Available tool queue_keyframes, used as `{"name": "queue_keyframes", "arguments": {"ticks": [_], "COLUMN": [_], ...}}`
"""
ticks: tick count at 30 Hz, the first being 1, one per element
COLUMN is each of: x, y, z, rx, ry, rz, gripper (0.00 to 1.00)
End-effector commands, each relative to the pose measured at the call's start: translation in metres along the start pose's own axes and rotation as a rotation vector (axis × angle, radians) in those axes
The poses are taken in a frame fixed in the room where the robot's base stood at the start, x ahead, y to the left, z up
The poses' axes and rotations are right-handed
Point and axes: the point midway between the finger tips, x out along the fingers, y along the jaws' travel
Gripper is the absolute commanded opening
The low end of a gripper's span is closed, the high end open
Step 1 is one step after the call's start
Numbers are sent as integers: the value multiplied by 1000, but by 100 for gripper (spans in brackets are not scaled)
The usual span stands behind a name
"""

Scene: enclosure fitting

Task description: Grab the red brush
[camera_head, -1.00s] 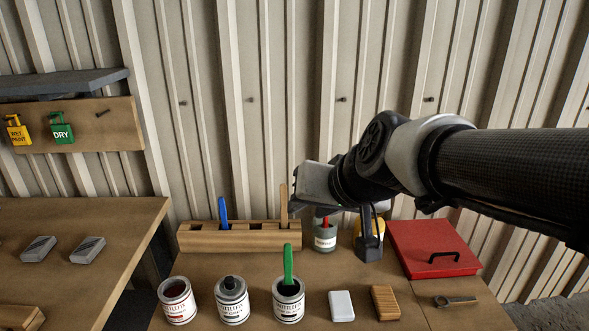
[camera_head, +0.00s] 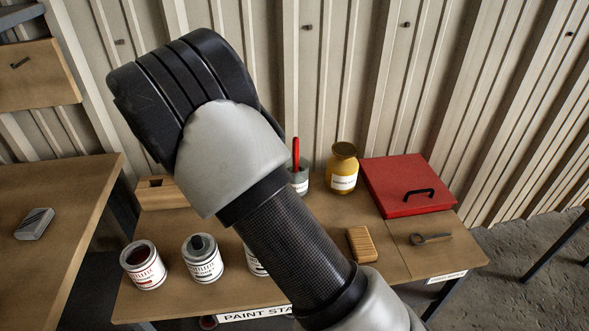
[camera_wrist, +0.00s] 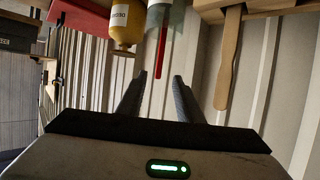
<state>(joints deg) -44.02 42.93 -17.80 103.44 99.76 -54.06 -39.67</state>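The red brush (camera_head: 296,150) stands handle up in a grey can with a white label (camera_head: 299,182), near the back of the work table. In the wrist view, which is upside down, the red handle (camera_wrist: 162,55) points toward my gripper (camera_wrist: 157,98). My two fingers are spread apart with nothing between them. The handle's end lies just beyond the fingertips, roughly in line with the gap, and appears apart from them. The can (camera_wrist: 160,10) shows at the top edge. In the head view my arm hides the gripper.
A yellow jar (camera_head: 343,168) stands right of the can, and it also shows in the wrist view (camera_wrist: 126,24). A wooden stick (camera_wrist: 230,60) is on the other side there. A red case (camera_head: 408,186), wooden block (camera_head: 361,244) and paint cans (camera_head: 143,265) share the table. Corrugated wall behind.

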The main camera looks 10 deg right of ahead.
Motion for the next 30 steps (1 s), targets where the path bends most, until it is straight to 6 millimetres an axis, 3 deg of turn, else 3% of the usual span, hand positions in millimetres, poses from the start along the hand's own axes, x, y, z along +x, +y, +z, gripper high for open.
{"name": "queue_keyframes", "arguments": {"ticks": [6,12,20,30], "x": [51,88,106,150], "y": [1,0,0,1], "z": [2,1,-1,-8], "rx": [0,1,2,1], "ry": [1,0,-1,-1], "rz": [1,-1,-3,-3], "gripper": [33,33,33,33]}}
